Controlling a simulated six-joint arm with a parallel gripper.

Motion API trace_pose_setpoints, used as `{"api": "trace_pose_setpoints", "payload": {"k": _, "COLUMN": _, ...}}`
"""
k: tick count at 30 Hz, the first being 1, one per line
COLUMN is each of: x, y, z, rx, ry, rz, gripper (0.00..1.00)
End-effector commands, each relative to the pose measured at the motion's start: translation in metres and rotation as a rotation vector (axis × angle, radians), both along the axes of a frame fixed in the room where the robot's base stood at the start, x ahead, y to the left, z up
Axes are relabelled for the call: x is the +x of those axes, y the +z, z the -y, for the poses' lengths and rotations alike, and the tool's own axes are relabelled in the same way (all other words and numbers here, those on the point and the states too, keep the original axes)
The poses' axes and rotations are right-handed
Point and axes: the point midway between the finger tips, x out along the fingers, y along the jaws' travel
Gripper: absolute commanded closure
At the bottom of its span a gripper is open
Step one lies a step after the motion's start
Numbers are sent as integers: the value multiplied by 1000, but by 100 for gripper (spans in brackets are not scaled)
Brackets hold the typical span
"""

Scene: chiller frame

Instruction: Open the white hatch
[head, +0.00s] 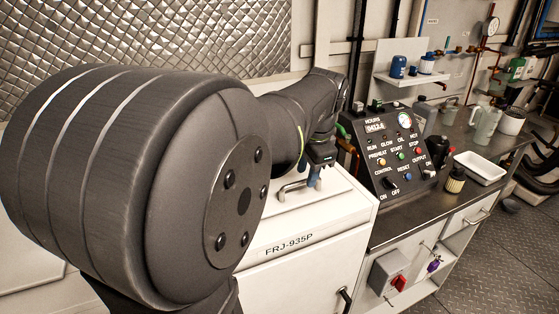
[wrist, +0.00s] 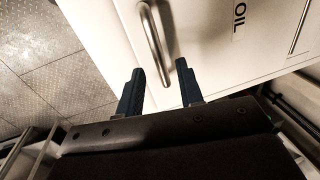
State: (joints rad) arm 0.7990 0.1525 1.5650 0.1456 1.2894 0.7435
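The white hatch (head: 338,203) is the light top panel of the white cabinet marked FRJ-935P. A metal bar handle (head: 296,187) stands on it; part of the panel is hidden behind my arm. My gripper (head: 315,180) points down at the panel, close to the right end of the handle. In the wrist view my gripper (wrist: 160,66) is open, with its two dark blue fingers apart. The handle (wrist: 153,40) runs into the gap between them in the picture. I cannot tell whether the fingertips are level with the bar or above it. No grip on it shows.
A control panel (head: 393,150) with buttons stands close to the right of my gripper on the dark worktop (head: 415,215). A white tray (head: 480,168) and a jug (head: 485,126) sit farther right. A quilted metal wall (head: 180,38) rises behind.

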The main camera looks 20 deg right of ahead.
Motion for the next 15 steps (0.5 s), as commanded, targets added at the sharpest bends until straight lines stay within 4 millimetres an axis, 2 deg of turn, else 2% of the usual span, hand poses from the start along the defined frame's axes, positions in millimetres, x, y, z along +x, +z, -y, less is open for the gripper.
{"api": "trace_pose_setpoints", "payload": {"k": 6, "x": 3, "y": -14, "z": 0, "rx": 0, "ry": 0, "rz": 0, "gripper": 66}}
{"api": "trace_pose_setpoints", "payload": {"k": 14, "x": 3, "y": -15, "z": 0, "rx": -1, "ry": 0, "rz": 1, "gripper": 66}}
{"api": "trace_pose_setpoints", "payload": {"k": 15, "x": 3, "y": -15, "z": 0, "rx": -1, "ry": 0, "rz": 1, "gripper": 74}}
